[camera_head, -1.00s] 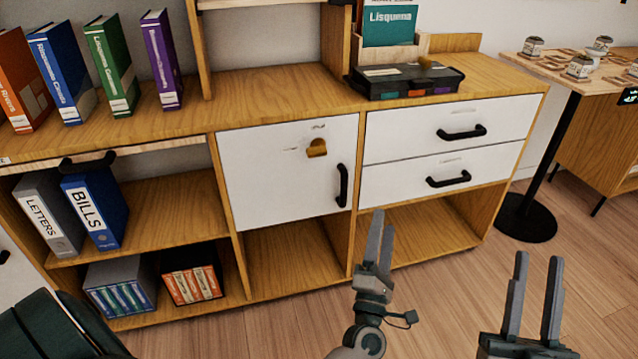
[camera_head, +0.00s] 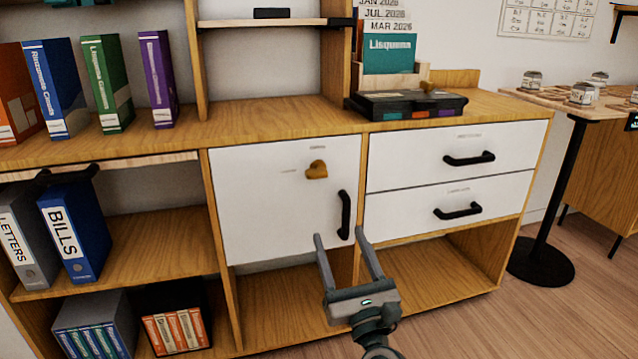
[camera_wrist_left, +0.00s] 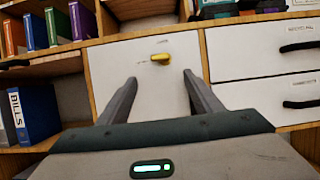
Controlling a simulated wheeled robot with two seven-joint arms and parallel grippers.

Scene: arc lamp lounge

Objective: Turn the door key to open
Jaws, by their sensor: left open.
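The brass-coloured door key (camera_head: 316,169) sits in the upper part of the white cabinet door (camera_head: 270,215), with small unreadable labels above it and to its left. The door is shut and has a black vertical handle (camera_head: 345,215) at its right side. My left gripper (camera_head: 341,238) is open and empty, below the key and in front of the door's lower right. In the left wrist view the key (camera_wrist_left: 160,58) shows above and between the open fingers (camera_wrist_left: 160,80), apart from them. My right gripper is out of view.
Two white drawers (camera_head: 450,155) with black handles are right of the door. A black case (camera_head: 408,105) lies on the wooden top. Binders (camera_head: 75,230) stand on the left shelves. A small table (camera_head: 560,98) stands at the far right, with bare floor before it.

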